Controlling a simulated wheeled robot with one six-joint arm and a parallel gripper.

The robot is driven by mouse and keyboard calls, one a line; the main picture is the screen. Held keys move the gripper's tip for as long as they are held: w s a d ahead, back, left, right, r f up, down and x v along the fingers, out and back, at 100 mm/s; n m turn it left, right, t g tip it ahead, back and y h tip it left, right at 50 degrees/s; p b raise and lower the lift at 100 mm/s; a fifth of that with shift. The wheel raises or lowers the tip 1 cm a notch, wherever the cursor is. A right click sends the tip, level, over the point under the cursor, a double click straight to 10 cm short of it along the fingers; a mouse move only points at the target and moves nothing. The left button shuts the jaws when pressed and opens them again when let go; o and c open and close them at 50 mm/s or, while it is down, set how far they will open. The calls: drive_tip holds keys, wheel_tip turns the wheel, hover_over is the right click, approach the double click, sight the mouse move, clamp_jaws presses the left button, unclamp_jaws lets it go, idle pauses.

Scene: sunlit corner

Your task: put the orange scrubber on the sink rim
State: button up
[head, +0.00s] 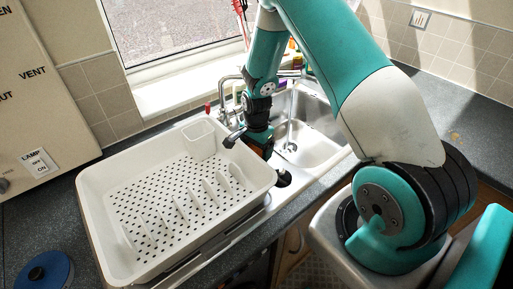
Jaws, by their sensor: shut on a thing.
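My gripper (259,143) is at the end of my teal arm, low over the near left part of the sink (318,150), beside the right end of the white dish rack. It is shut on the orange scrubber (264,154), of which only a small orange-brown patch shows beneath the dark gripper parts. The rest of the scrubber is hidden. The sink rim (307,177) is the pale metal edge in front of and right of the gripper. I cannot tell whether the scrubber touches the rim.
A white dish rack (92,207) fills the left of the counter. A small dark round thing (284,179) lies on the rim below the gripper. A tap (229,92) stands behind. A blue round thing (45,272) lies at the lower left. My arm hides part of the sink.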

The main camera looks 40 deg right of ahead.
sight(256, 148)
drive_tip(key=o, duration=0.7)
drive_tip(key=shift+o, duration=0.2)
wheel_tip(256, 148, up, 12)
drive_tip(key=b, duration=0.3)
drive_tip(key=s+a+r+n+y, duration=0.2)
drive_tip(key=s+a+r+n, duration=0.4)
drive_tip(key=a+r+n, duration=0.45)
drive_tip(key=s+a+r+n+y, duration=0.1)
drive_tip(key=s+a+r+n, duration=0.1)
drive_tip(key=s+a+n, duration=0.4)
drive_tip(key=s+a+r+n+y, duration=0.1)
drive_tip(key=s+a+r+n, duration=0.2)
drive_tip(key=s+a+n, duration=0.3)
drive_tip(key=s, duration=0.5)
drive_tip(key=shift+s, duration=0.4)
